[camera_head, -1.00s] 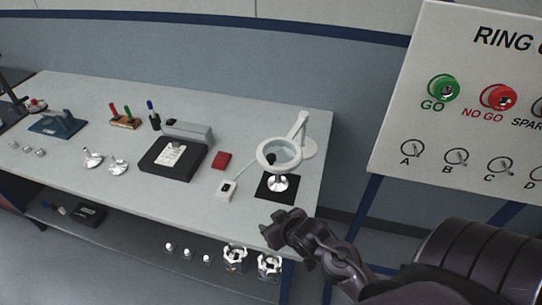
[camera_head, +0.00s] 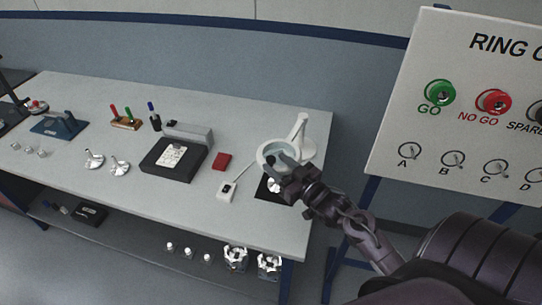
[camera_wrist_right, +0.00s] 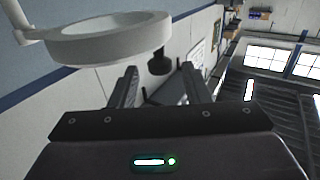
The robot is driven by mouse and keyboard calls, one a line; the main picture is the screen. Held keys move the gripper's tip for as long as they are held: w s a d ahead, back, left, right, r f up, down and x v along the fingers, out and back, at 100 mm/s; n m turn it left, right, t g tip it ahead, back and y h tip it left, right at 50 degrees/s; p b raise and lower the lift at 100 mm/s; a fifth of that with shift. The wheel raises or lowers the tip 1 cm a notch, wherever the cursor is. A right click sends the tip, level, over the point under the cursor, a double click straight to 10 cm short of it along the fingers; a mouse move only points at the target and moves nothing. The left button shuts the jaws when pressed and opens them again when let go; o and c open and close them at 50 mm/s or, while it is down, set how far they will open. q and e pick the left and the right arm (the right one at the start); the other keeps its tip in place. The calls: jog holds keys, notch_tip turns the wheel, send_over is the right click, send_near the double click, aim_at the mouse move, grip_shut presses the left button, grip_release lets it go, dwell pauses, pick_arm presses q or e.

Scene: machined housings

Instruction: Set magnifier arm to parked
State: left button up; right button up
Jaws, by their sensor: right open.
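The white magnifier arm (camera_head: 298,132) stands at the right end of the bench, with its ring-shaped lens head (camera_head: 262,151) out over a black mat (camera_head: 263,191). My right gripper (camera_head: 283,167) is open and empty at the near side of the head, partly covering the head and the mat. In the right wrist view the white ring (camera_wrist_right: 112,40) is at upper left, and its dark knob (camera_wrist_right: 160,63) shows between the open fingers, beyond their tips. No contact can be made out. A silvery part (camera_head: 274,187) on the mat is mostly hidden. My left gripper is not in view.
A white switch box (camera_head: 227,191) with a cable and a red block (camera_head: 222,161) lie left of the mat. A black instrument (camera_head: 172,158) sits further left. Several housings (camera_head: 236,259) stand on the lower shelf. A gauge board (camera_head: 440,150) rises at right.

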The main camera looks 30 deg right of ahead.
aim_at(274, 162)
jog(key=shift+w+a+p, duration=0.15)
jog(key=shift+w, duration=0.65)
jog(key=shift+w+a+p, duration=0.1)
jog(key=shift+w+p, duration=0.05)
jog(key=shift+w, duration=0.65)
grip_shut()
